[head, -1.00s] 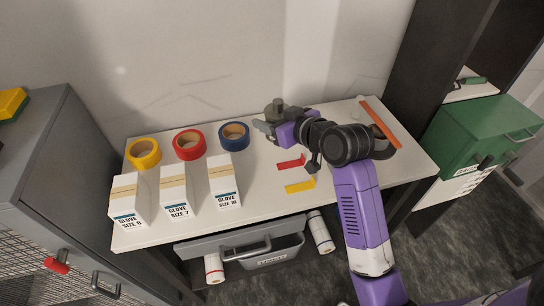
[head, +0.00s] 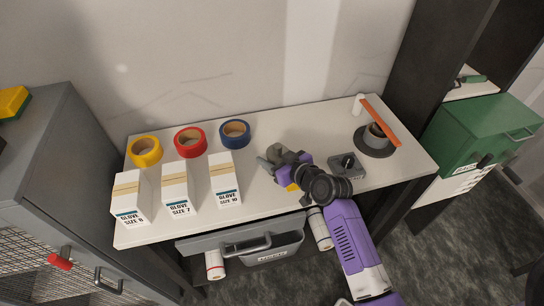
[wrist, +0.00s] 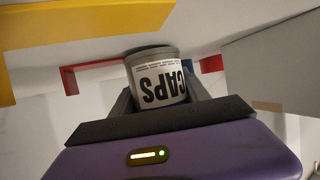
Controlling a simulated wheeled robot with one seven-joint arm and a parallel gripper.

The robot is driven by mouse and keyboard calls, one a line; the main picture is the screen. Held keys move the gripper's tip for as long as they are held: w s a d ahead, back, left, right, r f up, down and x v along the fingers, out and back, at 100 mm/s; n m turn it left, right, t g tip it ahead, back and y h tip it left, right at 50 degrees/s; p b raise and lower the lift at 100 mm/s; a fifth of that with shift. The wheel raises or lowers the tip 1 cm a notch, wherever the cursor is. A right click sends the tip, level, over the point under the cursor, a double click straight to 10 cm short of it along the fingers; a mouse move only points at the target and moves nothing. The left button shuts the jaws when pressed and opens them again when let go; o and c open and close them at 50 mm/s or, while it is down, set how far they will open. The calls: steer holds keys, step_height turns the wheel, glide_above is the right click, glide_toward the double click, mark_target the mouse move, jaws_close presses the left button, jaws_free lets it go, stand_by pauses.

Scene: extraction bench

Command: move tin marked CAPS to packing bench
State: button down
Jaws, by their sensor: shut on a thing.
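The tin marked CAPS (wrist: 158,82) is a grey, round tin with a white label, upside down in the wrist view. It sits between the fingers of my gripper (wrist: 160,105), which is shut on it. In the head view the grey tin (head: 276,151) is at my gripper (head: 269,161), over the middle of the white bench (head: 270,195). My arm hides part of the bench there. I cannot tell how far the tin is above the surface. No packing bench can be identified by a label in these views.
Three glove boxes (head: 178,190) stand at left, with yellow, red (head: 190,142) and blue tape rolls behind. A dark device (head: 347,167) and a round-based stand with an orange bar (head: 383,124) are at right. A yellow marking (head: 292,187) is partly hidden. A green box (head: 480,130) is beyond.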

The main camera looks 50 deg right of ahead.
steer(key=c, duration=0.5)
jaws_free()
steer(key=shift+f, duration=0.1)
steer(key=b+v, duration=0.2)
steer(key=v, duration=1)
steer(key=s+a+f, duration=0.3)
steer(key=s+a, duration=0.3)
steer(key=a, duration=0.1)
steer(key=s+a+r+y, duration=0.1)
steer(key=s+a+r, duration=0.1)
steer(key=s+a, duration=0.2)
steer(key=s+a+r+n+t+y, duration=0.1)
steer(key=s+a+r, duration=0.2)
steer(key=s, duration=0.3)
steer(key=s+a+r+n, duration=0.1)
steer(key=s+a+r, duration=0.2)
steer(key=s+a, duration=0.3)
steer(key=shift+a+r+t+y, duration=0.1)
steer(key=shift+r+t+y, duration=0.2)
steer(key=shift+y, duration=0.1)
